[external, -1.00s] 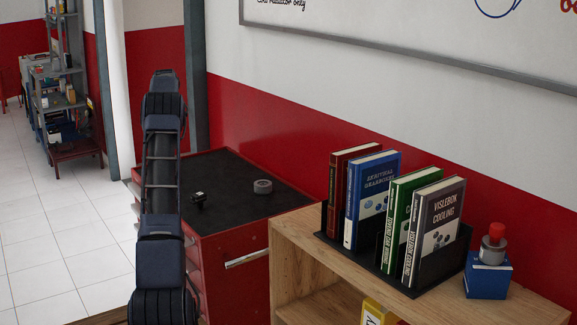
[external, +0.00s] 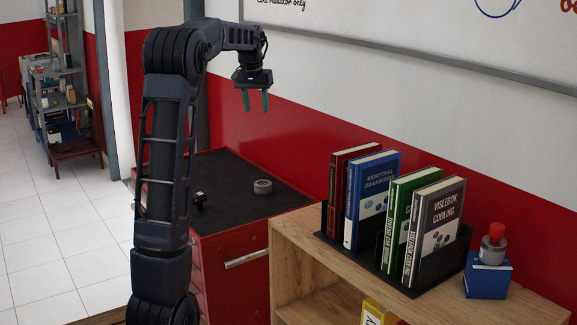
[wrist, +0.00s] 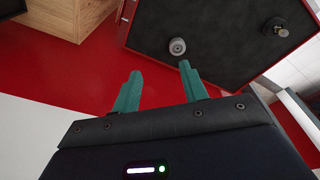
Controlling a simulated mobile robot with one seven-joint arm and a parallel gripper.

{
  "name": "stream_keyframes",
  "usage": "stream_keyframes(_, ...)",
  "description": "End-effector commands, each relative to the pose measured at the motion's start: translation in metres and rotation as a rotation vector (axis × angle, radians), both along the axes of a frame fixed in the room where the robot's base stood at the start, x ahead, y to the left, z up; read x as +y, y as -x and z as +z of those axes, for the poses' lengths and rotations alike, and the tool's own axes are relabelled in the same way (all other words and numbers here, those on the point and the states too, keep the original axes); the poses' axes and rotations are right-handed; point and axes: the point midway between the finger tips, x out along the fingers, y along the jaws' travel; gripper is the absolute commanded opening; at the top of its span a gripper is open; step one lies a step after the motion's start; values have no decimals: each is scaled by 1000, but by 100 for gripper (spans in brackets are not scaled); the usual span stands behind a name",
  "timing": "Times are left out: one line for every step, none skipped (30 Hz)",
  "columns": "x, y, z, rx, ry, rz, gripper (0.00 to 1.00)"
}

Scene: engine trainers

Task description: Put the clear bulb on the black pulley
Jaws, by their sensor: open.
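My gripper (external: 256,101) is open and empty, raised above the tool cart with its teal fingers pointing down. In the wrist view its fingers (wrist: 160,68) are spread apart with nothing between them. A grey round, ring-like part (external: 262,186) lies on the dark cart top; it also shows in the wrist view (wrist: 177,46), just beyond the right fingertip. A small black part (external: 199,201) sits near the cart's front left, partly beside my arm; it also shows in the wrist view (wrist: 276,27). I cannot make out a clear bulb or tell which part is the black pulley.
The red cart has a dark top (external: 232,203) with free room around both parts. A wooden shelf (external: 300,235) stands in front right, holding books (external: 373,200) in a black rack and a blue box (external: 488,278) with a red-topped item. A wall is behind.

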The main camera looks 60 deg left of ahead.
Motion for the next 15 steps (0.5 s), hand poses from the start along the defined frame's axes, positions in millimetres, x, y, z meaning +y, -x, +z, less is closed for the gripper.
stream_keyframes(-26, 2, 6, -10, -6, -27, 44)
stream_keyframes(-41, 3, 9, -14, -8, -41, 44)
stream_keyframes(-59, 6, 12, -19, -11, -60, 44)
stream_keyframes(-73, 8, 14, -23, -14, -75, 44)
stream_keyframes(-86, 11, 15, -28, -17, -89, 44)
stream_keyframes(-105, 15, 17, -34, -21, -109, 44)
stream_keyframes(-118, 18, 18, -37, -24, -123, 44)
stream_keyframes(-131, 22, 19, -42, -27, -137, 44)
stream_keyframes(-148, 27, 20, -48, -31, -156, 44)
stream_keyframes(-161, 31, 20, -52, -33, -171, 44)
stream_keyframes(-173, 36, 20, -56, -36, -185, 44)
stream_keyframes(-190, 42, 20, -62, -38, -206, 44)
stream_keyframes(-202, 48, 20, -67, -42, -220, 44)
stream_keyframes(-214, 53, 18, -71, -44, -235, 44)
stream_keyframes(-229, 61, 17, -77, -48, -254, 44)
